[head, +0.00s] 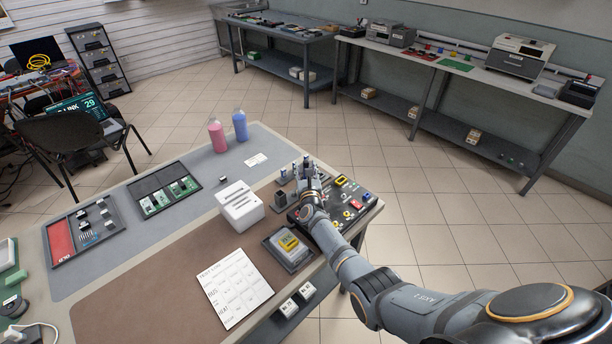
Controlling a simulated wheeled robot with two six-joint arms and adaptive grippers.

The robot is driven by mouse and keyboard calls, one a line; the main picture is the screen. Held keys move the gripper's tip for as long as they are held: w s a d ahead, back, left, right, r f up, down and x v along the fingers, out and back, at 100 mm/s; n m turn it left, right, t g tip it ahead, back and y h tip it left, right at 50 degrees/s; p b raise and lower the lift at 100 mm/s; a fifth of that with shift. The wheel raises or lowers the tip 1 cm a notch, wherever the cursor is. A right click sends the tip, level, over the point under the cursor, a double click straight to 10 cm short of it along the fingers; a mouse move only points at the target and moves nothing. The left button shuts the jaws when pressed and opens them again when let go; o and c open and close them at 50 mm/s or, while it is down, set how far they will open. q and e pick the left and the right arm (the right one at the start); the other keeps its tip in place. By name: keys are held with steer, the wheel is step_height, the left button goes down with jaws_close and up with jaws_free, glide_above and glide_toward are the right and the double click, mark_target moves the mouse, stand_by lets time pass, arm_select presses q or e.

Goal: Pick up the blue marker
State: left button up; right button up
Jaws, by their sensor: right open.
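My right arm comes in from the lower right and reaches over the right end of the workbench (178,287). My right gripper (305,168) is at the far right part of the bench, pointing away from me, beside small grey blocks (282,177). It is small in the picture; its jaws are open and I see nothing held in them. I cannot make out a blue marker for certain; small items around the gripper are partly hidden by it. My left gripper is not in view.
A pink bottle (217,136) and a blue bottle (239,126) stand at the bench's far edge. A white slotted box (240,207), a dark case with a yellow device (289,246), a black panel with coloured parts (352,204) and a printed sheet (234,288) lie nearer.

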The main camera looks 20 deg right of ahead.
steer(key=c, duration=0.4)
jaws_close()
step_height(320, 180, up, 10)
steer(key=p, duration=0.5)
